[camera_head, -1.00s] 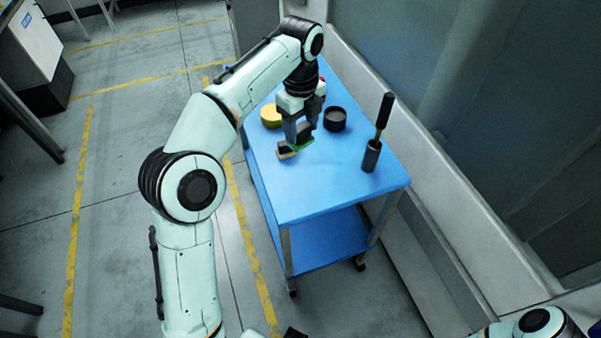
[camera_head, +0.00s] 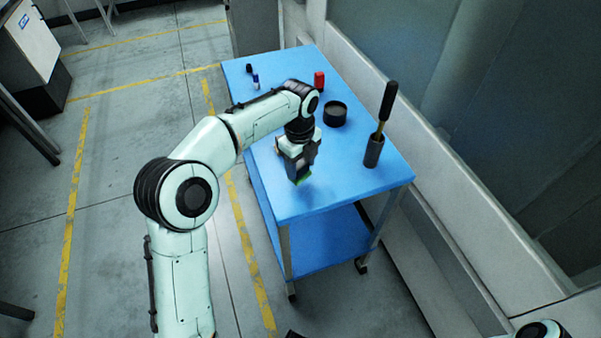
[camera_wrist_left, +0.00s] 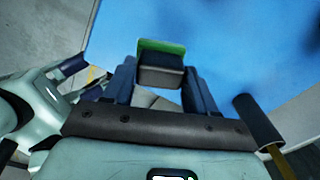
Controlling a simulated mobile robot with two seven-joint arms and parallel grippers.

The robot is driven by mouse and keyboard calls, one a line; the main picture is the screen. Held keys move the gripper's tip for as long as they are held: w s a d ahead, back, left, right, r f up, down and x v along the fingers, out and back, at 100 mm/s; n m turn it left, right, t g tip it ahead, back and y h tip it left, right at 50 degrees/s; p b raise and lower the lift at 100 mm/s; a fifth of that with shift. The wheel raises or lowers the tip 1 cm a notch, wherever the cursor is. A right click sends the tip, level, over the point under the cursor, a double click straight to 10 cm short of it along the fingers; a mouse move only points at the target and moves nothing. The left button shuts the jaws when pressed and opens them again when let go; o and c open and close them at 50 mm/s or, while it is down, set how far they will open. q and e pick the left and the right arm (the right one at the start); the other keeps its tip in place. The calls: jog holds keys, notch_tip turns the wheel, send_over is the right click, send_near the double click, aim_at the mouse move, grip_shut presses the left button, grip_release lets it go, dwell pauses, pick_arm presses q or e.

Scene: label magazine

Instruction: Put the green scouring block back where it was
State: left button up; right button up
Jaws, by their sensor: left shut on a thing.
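The green scouring block (camera_wrist_left: 161,47) has a green face and a dark grey body. In the left wrist view it sits between the two fingers of my left gripper (camera_wrist_left: 162,82), which is shut on it. I cannot tell whether the block touches the surface.
A dark holder (camera_head: 373,151) with a black-handled tool (camera_head: 388,102) stands to the right. A round black container (camera_head: 335,114), a red object (camera_head: 319,81) and a small blue-and-white item (camera_head: 256,82) stand farther back. The cart's near end is clear.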

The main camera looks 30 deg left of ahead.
aim_at(301, 172)
pick_arm(q)
notch_tip(301, 172, down, 4)
jog(key=shift+r, duration=0.1)
jog(key=o, duration=1)
jog(key=shift+c, duration=0.2)
jog(key=shift+r, duration=0.1)
notch_tip(301, 172, up, 12)
jog(key=shift+f+p, duration=0.1)
jog(key=shift+p, duration=0.9)
